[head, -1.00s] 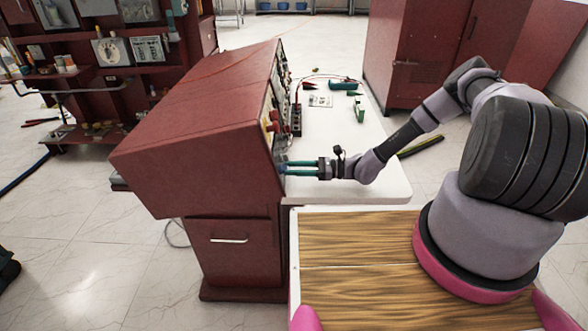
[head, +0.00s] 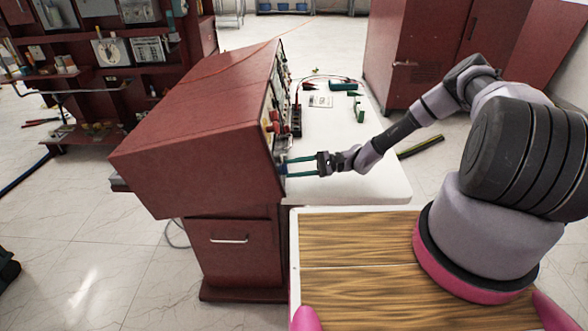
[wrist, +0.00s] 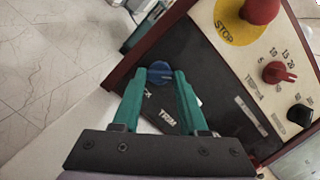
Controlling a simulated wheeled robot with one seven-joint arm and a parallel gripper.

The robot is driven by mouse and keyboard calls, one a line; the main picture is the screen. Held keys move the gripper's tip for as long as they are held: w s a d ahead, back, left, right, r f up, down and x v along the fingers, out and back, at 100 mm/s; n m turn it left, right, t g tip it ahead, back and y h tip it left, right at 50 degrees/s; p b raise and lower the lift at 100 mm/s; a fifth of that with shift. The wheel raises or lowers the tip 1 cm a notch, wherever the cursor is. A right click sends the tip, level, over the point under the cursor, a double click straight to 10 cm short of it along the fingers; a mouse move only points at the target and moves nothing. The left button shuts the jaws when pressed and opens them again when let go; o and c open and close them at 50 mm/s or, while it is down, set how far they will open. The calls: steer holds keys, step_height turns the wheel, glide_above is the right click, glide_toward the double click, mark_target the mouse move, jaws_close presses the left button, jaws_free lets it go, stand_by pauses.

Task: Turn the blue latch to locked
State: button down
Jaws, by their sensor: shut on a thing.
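The blue latch (wrist: 160,72) is a round blue knob on the black panel (wrist: 210,75) in the wrist view. My gripper (wrist: 162,76) has its two green fingers on either side of the latch, shut on it. In the head view my gripper (head: 288,167) reaches left to the face of the red console, and the latch is a small blue spot mostly hidden at the fingertips. White lettering reading "TRIM" shows on the panel between the fingers; another word is partly covered by the left finger. I cannot tell which position the latch points to.
A red stop button (wrist: 260,8) on a yellow disc, a red pointer knob (wrist: 279,72) and a black knob (wrist: 300,115) sit right of the latch. The red console (head: 200,110) stands beside a white table (head: 345,185) with cables and small tools at its far end.

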steer(key=n, duration=0.5)
steer(key=shift+w+r+g+h, duration=0.1)
steer(key=shift+g+h, duration=0.2)
steer(key=shift+h, duration=0.1)
steer(key=n+h, duration=0.1)
steer(key=n, duration=0.4)
steer(key=shift+n+h, duration=0.3)
steer(key=shift+n, duration=0.1)
steer(key=shift+c, duration=2.2)
jaws_free()
steer(key=v, duration=1)
steer(key=shift+w+d, duration=0.15)
steer(key=shift+d, duration=0.25)
steer(key=shift+r, duration=0.15)
